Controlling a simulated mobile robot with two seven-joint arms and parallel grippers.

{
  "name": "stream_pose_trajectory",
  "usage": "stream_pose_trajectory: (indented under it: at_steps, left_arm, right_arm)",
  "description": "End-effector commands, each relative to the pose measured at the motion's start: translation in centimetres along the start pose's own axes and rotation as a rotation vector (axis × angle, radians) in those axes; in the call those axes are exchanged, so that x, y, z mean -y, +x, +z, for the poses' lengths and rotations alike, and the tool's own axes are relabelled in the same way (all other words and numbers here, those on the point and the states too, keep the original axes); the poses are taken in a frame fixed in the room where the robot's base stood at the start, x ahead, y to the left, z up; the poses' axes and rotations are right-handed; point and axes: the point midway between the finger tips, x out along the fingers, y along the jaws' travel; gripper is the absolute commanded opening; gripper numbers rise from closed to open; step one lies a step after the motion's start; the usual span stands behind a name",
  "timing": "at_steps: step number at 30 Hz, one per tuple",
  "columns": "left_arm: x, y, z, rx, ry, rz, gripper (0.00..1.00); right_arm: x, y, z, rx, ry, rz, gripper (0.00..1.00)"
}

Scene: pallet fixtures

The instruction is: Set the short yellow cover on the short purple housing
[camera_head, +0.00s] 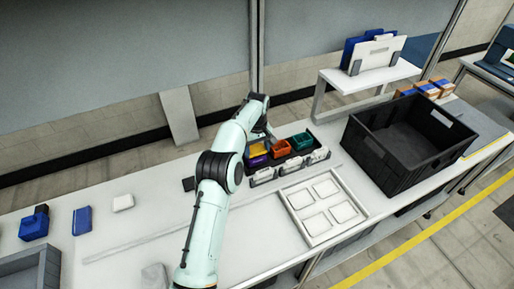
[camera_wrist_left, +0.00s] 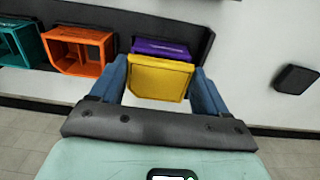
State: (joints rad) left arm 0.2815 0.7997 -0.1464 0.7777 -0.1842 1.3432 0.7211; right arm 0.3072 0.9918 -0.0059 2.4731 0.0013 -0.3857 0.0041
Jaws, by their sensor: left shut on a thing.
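My left gripper (camera_wrist_left: 160,76) is shut on the yellow cover (camera_wrist_left: 160,80), with one blue finger at each side of it. In the left wrist view the purple housing (camera_wrist_left: 162,48) shows just beyond the cover, in a dark tray (camera_wrist_left: 120,38). The cover hides part of the housing, and I cannot tell whether they touch. In the head view the yellow cover (camera_head: 258,150) shows beside my left wrist, over the tray's left end. My right gripper is not in view.
An orange housing (camera_head: 280,148) and a teal housing (camera_head: 302,141) stand in the tray, right of the purple one. A white compartment tray (camera_head: 283,196) and a large black crate (camera_head: 385,172) are to the right. A small dark block (camera_head: 188,184) lies left of the tray.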

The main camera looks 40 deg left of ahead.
Motion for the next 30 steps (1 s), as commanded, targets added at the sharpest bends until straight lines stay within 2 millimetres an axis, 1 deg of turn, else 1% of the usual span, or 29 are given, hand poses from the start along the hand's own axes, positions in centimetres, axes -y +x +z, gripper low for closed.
stream_pose_trajectory:
  at_steps: [18, 29, 30]
  left_arm:
    - [0.01, 0.97, -0.02, 0.0, -0.001, 0.0, 0.47]
    - [0.01, 1.08, -0.01, 0.0, 0.0, 0.0, 0.47]
    - [0.01, 1.08, -0.01, 0.0, 0.0, 0.0, 0.88]
  right_arm:
    - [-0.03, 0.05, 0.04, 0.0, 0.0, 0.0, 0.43]
    - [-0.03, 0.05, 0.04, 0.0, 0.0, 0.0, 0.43]
    - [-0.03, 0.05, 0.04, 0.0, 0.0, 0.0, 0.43]
